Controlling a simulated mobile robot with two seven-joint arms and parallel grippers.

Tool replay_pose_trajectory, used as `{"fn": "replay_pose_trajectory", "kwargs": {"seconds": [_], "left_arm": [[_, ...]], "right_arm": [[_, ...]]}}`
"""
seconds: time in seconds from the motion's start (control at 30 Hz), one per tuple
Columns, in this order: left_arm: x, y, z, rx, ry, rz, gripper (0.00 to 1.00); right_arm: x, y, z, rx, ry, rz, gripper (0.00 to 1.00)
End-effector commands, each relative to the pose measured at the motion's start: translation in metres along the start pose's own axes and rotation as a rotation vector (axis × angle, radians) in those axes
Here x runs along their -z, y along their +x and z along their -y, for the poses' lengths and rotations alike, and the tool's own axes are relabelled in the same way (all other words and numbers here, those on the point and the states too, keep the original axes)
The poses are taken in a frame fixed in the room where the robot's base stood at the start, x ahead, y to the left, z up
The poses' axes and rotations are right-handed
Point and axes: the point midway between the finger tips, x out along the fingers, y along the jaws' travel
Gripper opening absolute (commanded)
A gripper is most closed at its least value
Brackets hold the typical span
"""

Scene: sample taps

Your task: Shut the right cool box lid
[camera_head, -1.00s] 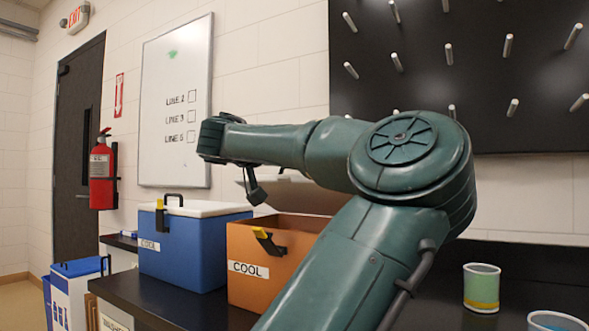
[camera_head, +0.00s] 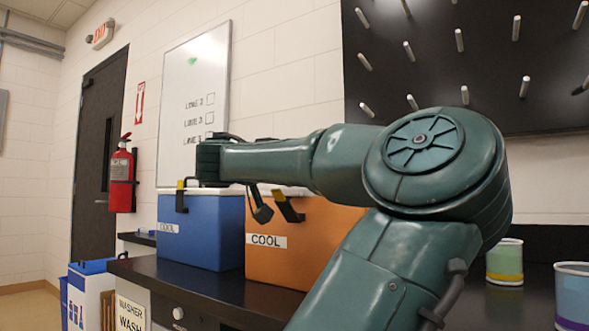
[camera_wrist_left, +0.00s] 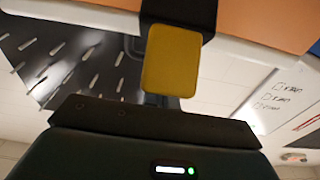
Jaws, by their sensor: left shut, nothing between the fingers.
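The right cool box is the orange box (camera_head: 285,265) labelled COOL on the black counter. Its white lid (camera_head: 288,191) shows as a thin strip at the top, the rest hidden behind my arm. I cannot tell whether it is fully down. A dark latch (camera_head: 290,208) sticks out at its front. In the left wrist view, the latch's yellow tab (camera_wrist_left: 170,62) is close to the camera, beside the white lid edge (camera_wrist_left: 245,50) and orange wall (camera_wrist_left: 280,18). My left gripper (camera_head: 261,210) hangs at the box's front left, shut and empty. My right gripper is not in view.
A blue cool box (camera_head: 200,230) with a shut white lid stands close on the left. A pegboard (camera_head: 470,60) hangs behind.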

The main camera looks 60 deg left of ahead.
Motion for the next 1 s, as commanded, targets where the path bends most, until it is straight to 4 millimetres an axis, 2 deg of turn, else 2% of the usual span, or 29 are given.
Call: {"fn": "replay_pose_trajectory", "kwargs": {"seconds": [0.03,0.33,0.47,0.57,1.0], "left_arm": [[-0.016,0.002,0.001,-0.001,-0.013,0.036,0.0],[-0.018,0.002,0.001,-0.002,-0.014,0.039,0.0],[-0.017,-0.003,0.001,-0.002,-0.014,0.038,0.0],[-0.015,-0.016,0.001,-0.001,-0.014,0.034,0.0],[-0.005,-0.108,-0.001,-0.004,-0.01,0.011,0.0]], "right_arm": [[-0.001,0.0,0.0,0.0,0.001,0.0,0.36],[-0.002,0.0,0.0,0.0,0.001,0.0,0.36],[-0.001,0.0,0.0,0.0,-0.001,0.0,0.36],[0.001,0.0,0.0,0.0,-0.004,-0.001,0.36],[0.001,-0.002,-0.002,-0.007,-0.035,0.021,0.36]]}}
